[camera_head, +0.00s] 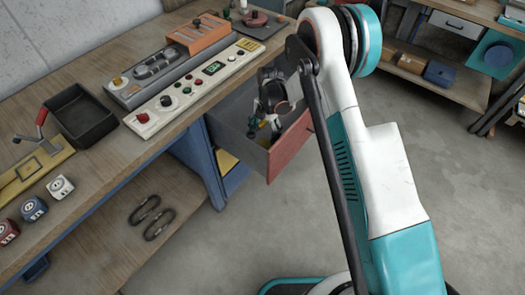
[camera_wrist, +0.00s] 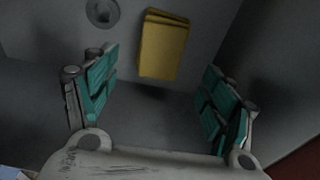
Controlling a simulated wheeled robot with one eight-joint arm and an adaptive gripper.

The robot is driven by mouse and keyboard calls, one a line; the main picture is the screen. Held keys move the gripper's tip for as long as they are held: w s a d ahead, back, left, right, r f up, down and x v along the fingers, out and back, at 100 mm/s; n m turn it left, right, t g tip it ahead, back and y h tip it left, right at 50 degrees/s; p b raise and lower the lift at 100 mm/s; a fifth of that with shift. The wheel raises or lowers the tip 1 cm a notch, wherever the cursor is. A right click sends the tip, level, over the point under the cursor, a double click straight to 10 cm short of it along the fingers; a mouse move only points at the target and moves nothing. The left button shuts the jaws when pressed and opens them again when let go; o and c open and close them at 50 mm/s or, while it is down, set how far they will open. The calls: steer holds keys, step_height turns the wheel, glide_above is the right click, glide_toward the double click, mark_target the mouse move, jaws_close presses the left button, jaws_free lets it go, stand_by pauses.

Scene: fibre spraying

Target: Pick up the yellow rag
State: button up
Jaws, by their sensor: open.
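The yellow rag (camera_wrist: 162,45) is a folded yellow rectangle lying on the grey floor of the drawer in the wrist view, near the top centre. My gripper (camera_wrist: 160,98) is open, with its teal-padded fingers spread wide to the left and right below the rag. Nothing is between the fingers, and the rag lies beyond their tips. In the head view my gripper (camera_head: 268,128) reaches down into the open drawer (camera_head: 283,150) with the red front.
A round grey object (camera_wrist: 102,12) lies left of the rag in the drawer. Drawer walls stand close around my gripper. Above is the wooden workbench (camera_head: 125,155) with a black tray (camera_head: 80,117), control boxes (camera_head: 195,92) and several dice-like blocks. The floor to the right is clear.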

mark_target(263, 146)
steer(key=f+b, duration=0.1)
steer(key=f, duration=0.2)
steer(key=f+b, duration=0.1)
steer(key=f, duration=0.1)
steer(key=f+b, duration=0.1)
steer(key=f, duration=0.2)
steer(key=shift+s+a+f, duration=0.3)
steer(key=shift+s+f, duration=0.05)
steer(key=shift+s, duration=0.05)
steer(key=shift+r, duration=0.1)
steer(key=c, duration=1.2)
step_height(263, 146, up, 20)
steer(key=p, duration=0.6)
